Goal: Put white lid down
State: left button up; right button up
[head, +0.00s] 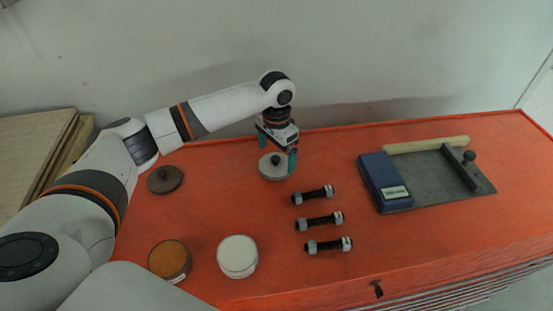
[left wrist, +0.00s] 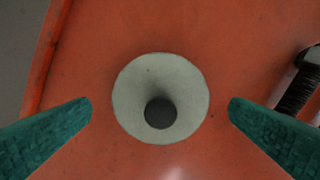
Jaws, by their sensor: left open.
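The white lid (head: 270,171) is a pale disc with a dark round knob. It lies flat on the orange bench top (head: 220,190) near the back edge. My left gripper (head: 277,160) is over the lid, pointing down, with its two green fingers apart. In the left wrist view the lid (left wrist: 160,90) is centred between the open fingers (left wrist: 160,108), with a gap on both sides. The fingers do not touch the lid there. My right gripper is in neither view.
A brown lid (head: 165,179) lies to the left. An open jar with orange-brown contents (head: 170,259) and a white jar (head: 238,256) stand in front. Several bolts (head: 320,220) lie right of the lid. A blue box (head: 384,181) sits by a grey plate (head: 435,178) at right.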

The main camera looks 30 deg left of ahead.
aim_at(277, 157)
pick_arm(q)
notch_tip(277, 157, up, 10)
jog(key=b, duration=0.1)
jog(key=shift+f+b, duration=0.25)
jog(key=shift+b, duration=0.15)
